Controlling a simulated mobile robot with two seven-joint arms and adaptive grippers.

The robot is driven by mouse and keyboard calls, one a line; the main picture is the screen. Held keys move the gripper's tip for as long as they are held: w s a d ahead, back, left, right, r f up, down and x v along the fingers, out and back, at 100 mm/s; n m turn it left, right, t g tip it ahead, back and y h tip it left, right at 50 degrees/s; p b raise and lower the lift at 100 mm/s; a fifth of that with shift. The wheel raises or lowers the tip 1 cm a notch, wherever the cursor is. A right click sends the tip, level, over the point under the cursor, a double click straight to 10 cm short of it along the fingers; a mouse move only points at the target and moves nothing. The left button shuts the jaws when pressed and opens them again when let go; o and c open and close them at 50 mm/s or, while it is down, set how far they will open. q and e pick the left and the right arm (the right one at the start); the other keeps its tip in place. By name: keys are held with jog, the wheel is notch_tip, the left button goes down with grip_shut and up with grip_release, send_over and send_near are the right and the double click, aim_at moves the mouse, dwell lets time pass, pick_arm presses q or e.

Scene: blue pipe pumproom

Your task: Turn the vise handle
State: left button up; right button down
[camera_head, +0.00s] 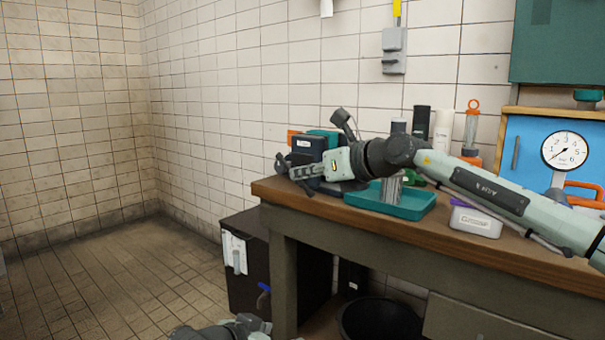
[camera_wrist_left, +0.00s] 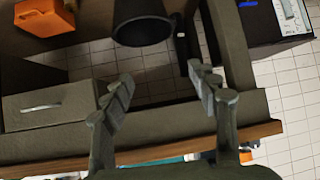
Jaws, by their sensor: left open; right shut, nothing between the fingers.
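A dark blue, blocky thing that looks like the vise (camera_head: 309,144) stands at the left end of the workbench. Its lower part is largely hidden behind my right gripper, and I cannot make out its handle clearly. My right gripper (camera_head: 284,166) reaches across the front of it from the right, fingers pointing left, shut and empty. I cannot tell whether it touches the vise. My left gripper (camera_wrist_left: 162,86) is open and empty in the left wrist view, with the bench front between and beyond its fingers. Part of the left arm shows at the head view's bottom edge.
The wooden workbench (camera_head: 405,230) holds a teal tray (camera_head: 412,210), a white tub (camera_head: 476,221) and several bottles behind my right arm. A pressure gauge (camera_head: 566,150) is at right. A black bin (camera_head: 380,320) and dark cabinet (camera_head: 250,265) stand below. The floor at left is clear.

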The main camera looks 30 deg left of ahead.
pick_arm(q)
jog(key=s+d+f+m+g+y, duration=0.1)
jog(key=s+d+f+g, duration=0.35)
jog(key=s+f, duration=0.6)
jog(key=s+d+f+m+g, duration=0.1)
jog(key=s+d+f+g, duration=0.2)
jog(key=s+d+f, duration=0.75)
jog(key=shift+a+r+b, duration=2.1)
jog(key=shift+a+r, duration=1.05)
jog(key=shift+a, duration=0.2)
jog(key=w+d+r+m+t+h+b, duration=0.1)
jog(key=w+d+r+t+h+b, duration=0.3)
jog(key=w+d+r+t, duration=0.6)
jog(key=w+d, duration=0.2)
jog(key=w, duration=0.2)
jog(key=shift+w+d+r+m, duration=0.2)
jog(key=shift+d+r+m, duration=0.1)
pick_arm(e)
jog(key=f+y, duration=0.2)
jog(key=shift+d+f+y, duration=0.3)
jog(key=shift+d, duration=0.1)
